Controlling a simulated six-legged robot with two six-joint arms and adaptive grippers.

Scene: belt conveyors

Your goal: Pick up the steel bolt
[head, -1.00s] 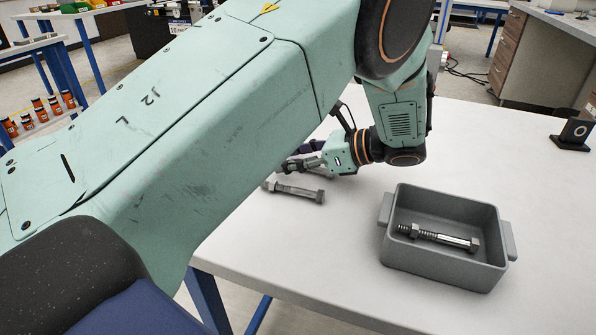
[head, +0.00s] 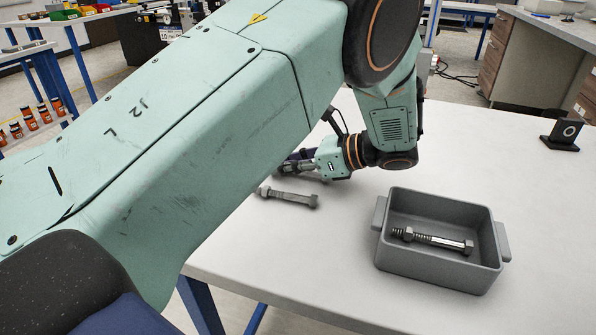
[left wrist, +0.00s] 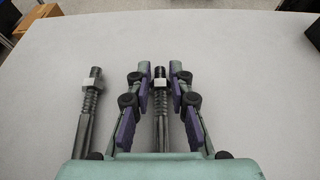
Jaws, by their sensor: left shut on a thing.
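My left gripper (head: 292,165) is low over the white table, with its fingers pointing left in the head view. In the left wrist view its purple-padded fingers are shut on a steel bolt (left wrist: 161,100), with the threaded end and nut between the fingertips. The head view mostly hides this held bolt behind the gripper. A second steel bolt (head: 288,198) lies on the table just in front of the gripper; it also shows left of the fingers in the left wrist view (left wrist: 86,115). A third bolt (head: 435,240) lies in the grey bin. My right gripper is out of view.
The grey bin (head: 393,263) with side handles stands on the white table (head: 335,240), right of the gripper. A small black stand (head: 562,135) is at the table's far right. The tabletop between the loose bolt and the bin is clear.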

